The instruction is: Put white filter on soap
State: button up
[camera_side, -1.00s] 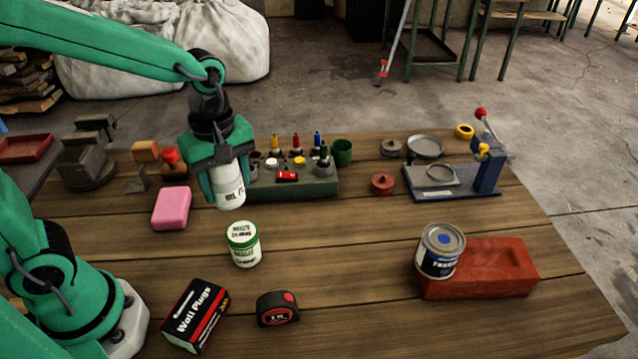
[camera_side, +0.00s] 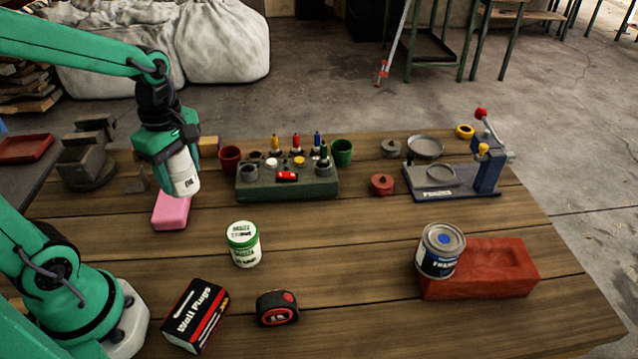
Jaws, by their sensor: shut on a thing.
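The white filter (camera_side: 184,177) is a white cylinder with dark lettering, tilted slightly. My gripper (camera_side: 170,158) is shut on it and holds it from above. The soap (camera_side: 171,211) is a pink block lying on the wooden table (camera_side: 330,225). The filter's lower end appears over the back right part of the soap and hides some of it. I cannot tell whether the two touch or a gap lies between them.
A green-lidded white jar (camera_side: 243,245), a Wall Plugs box (camera_side: 195,315) and a tape measure (camera_side: 277,308) stand in front. A green tool holder (camera_side: 288,183) with several items and a dark red cup (camera_side: 230,158) are to the right. The table's middle is clear.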

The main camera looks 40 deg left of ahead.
jog(key=a+f, duration=0.2)
jog(key=a, duration=0.1)
jog(key=a+f, duration=0.2)
jog(key=a, duration=0.2)
jog(key=a+f, duration=0.2)
jog(key=a, duration=0.2)
jog(key=shift+w+a+f, duration=0.15)
jog(key=shift+f, duration=0.2)
jog(key=shift+f, duration=0.15)
jog(key=shift+f, duration=1.85)
jog(key=shift+f, duration=0.15)
jog(key=o, duration=1.2)
jog(key=shift+c, duration=0.2)
notch_tip(320, 180, up, 12)
